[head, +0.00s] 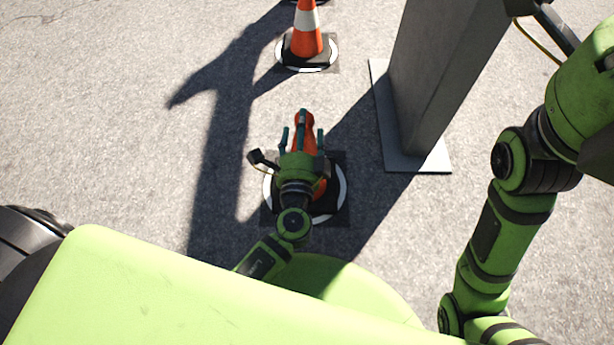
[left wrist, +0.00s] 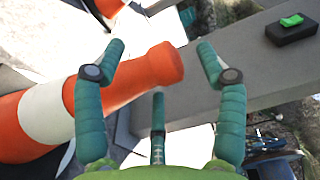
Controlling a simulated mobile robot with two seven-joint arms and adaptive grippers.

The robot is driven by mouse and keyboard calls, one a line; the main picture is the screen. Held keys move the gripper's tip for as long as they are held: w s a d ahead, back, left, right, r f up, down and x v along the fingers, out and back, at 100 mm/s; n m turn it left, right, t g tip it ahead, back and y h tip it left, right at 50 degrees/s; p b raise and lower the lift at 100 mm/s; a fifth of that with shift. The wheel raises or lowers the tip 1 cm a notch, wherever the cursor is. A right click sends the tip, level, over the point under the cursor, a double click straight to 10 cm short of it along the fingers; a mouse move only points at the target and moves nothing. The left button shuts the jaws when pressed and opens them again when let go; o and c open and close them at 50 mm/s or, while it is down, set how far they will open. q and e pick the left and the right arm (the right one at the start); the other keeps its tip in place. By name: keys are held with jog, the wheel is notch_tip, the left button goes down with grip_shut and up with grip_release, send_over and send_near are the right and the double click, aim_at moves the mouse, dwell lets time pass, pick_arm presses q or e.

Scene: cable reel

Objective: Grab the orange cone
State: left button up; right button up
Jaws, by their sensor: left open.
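The nearer orange cone (head: 311,121) stands on a dark square base in front of me, largely hidden by my left gripper in the head view. My left gripper (head: 303,132) is open over its upper part, with teal fingers around the top. In the left wrist view, the orange cone with a white band (left wrist: 150,73) comes in from the left. Its blunt tip lies between the two spread side fingers of the left gripper (left wrist: 160,55), with a third finger below. I cannot tell whether any finger touches it. My right gripper is out of view.
A second orange and white cone (head: 307,42) stands farther off on its dark base. A grey pillar (head: 440,75) on a flat plate (head: 405,158) rises to the right of the cones. The left wrist view also shows a dark box (left wrist: 291,31). Open pavement lies to the left.

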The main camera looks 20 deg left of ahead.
pick_arm(q)
jog(key=x, duration=0.4)
jog(key=shift+f+b, duration=0.15)
jog(key=shift+b, duration=0.15)
grip_shut()
